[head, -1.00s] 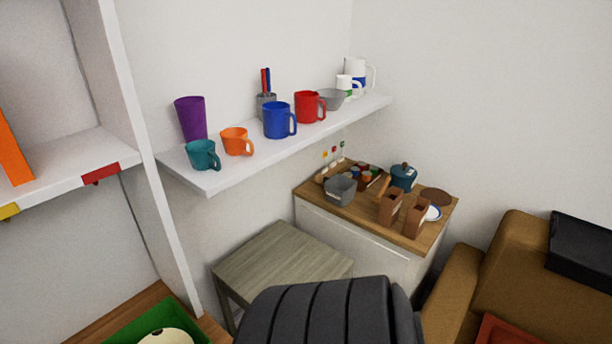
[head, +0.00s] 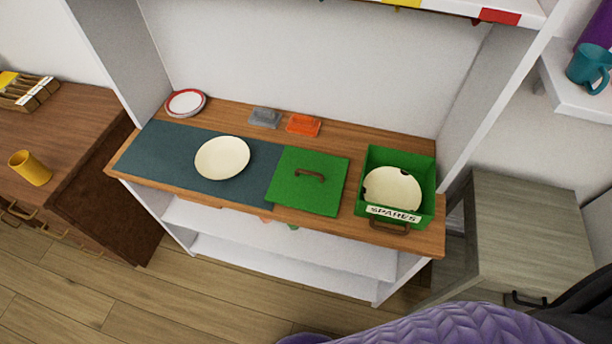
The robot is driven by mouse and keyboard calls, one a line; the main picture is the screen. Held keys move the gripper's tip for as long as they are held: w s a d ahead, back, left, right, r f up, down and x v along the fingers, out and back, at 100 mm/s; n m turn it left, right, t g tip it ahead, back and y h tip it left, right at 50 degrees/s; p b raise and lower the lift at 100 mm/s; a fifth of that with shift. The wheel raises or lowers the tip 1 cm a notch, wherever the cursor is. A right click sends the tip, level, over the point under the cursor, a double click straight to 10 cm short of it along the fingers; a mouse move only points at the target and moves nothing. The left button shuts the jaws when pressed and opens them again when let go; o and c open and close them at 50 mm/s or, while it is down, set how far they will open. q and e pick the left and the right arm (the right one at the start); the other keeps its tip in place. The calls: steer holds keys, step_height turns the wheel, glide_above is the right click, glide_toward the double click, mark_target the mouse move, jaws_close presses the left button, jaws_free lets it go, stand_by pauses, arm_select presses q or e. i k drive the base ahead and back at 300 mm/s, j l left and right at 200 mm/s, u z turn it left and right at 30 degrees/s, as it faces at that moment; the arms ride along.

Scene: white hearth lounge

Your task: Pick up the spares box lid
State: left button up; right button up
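The spares box lid (head: 292,196) is a flat green square with a brown handle (head: 310,174) on top. It lies on the wooden counter, its left part over the edge of the dark teal mat (head: 174,160). The green spares box (head: 365,209) stands open to the right of the lid, apart from it. It bears a white SPARES label and holds a cream plate (head: 391,189) with dark marks at its rim. Neither of my grippers shows in the head view.
A cream plate (head: 222,158) lies on the mat, left of the lid. A red-rimmed plate (head: 186,103), a grey item (head: 264,118) and an orange item (head: 303,125) are at the counter's back. Upright shelf panels flank the counter.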

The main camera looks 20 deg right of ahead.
mark_target(309, 181)
steer(key=l+z, duration=0.15)
steer(key=z, duration=0.2)
steer(key=l+z, duration=0.2)
steer(key=z, duration=0.15)
steer(key=l+z, duration=0.2)
steer(key=z, duration=0.15)
